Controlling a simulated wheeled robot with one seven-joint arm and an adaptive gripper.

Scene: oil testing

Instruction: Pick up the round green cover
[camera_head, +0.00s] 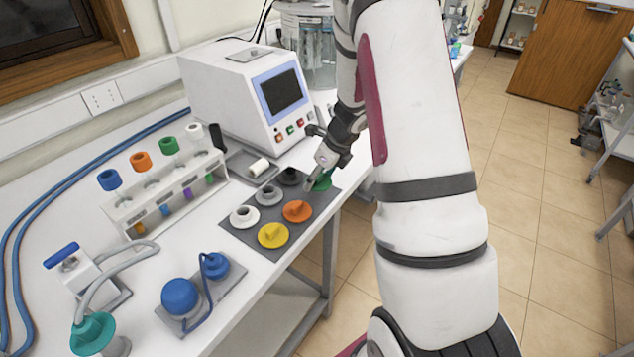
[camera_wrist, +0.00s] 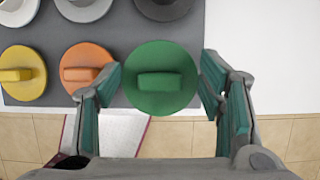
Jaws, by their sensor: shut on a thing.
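The round green cover (camera_wrist: 160,103) is a flat disc with a raised bar handle, at the middle of the wrist view. In the head view the green cover (camera_head: 324,184) shows only in part behind my gripper (camera_head: 314,180). My gripper (camera_wrist: 160,78) has its two fingers on the left and right of the disc, shut on its rim. The cover is over the edge of the grey mat (camera_wrist: 50,99); I cannot tell whether it is lifted.
An orange cover (camera_head: 297,210) and a yellow cover (camera_head: 273,235) lie nearby on the mat, with grey and white round pieces behind them. A white instrument (camera_head: 230,88) and a tube rack (camera_head: 165,195) stand on the bench. The bench edge is close to the green cover.

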